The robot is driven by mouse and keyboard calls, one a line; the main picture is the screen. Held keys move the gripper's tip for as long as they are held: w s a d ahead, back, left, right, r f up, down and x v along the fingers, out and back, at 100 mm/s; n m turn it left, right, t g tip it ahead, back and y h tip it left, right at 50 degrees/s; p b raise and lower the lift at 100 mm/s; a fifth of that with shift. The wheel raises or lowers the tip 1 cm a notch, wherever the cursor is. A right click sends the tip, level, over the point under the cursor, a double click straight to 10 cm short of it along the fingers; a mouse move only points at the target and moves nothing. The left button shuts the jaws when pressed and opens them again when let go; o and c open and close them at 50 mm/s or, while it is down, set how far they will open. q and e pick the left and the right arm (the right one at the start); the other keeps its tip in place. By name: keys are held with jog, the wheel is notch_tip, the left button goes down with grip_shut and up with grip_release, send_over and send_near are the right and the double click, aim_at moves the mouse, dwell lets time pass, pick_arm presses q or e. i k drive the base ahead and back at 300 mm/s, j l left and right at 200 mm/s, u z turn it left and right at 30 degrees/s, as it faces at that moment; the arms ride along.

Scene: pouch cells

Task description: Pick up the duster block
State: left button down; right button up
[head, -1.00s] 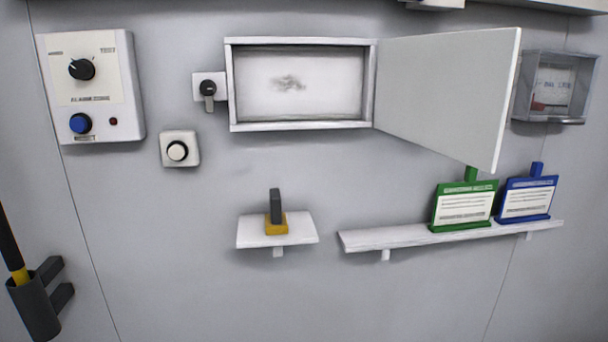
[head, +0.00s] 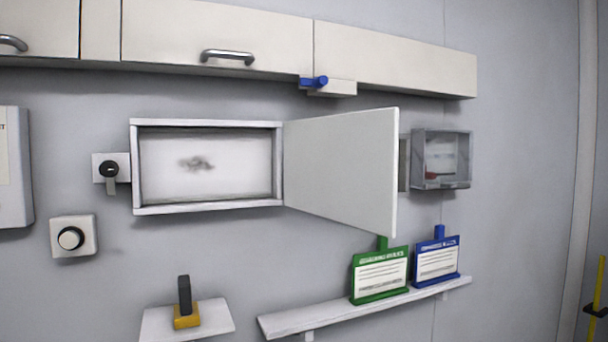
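The duster block (head: 186,313) has a yellow base and an upright dark grey handle. It stands on a small white shelf (head: 218,318) on the wall, at the lower left of the head view. Neither of my grippers shows in this view. Nothing touches the block.
An open wall box (head: 207,207) with a dark smudge inside is above the block; its door (head: 340,165) swings out to the right. A longer shelf (head: 300,320) holds a green sign (head: 380,275) and a blue sign (head: 437,262). Cabinets (head: 215,30) run along the top.

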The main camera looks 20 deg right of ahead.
aim_at(186, 314)
jog(key=i+l+u, duration=0.1)
jog(key=l+u, duration=0.6)
jog(key=u, duration=0.2)
jog(key=l+u, duration=0.3)
jog(key=l, duration=1.6)
jog(key=k, duration=0.05)
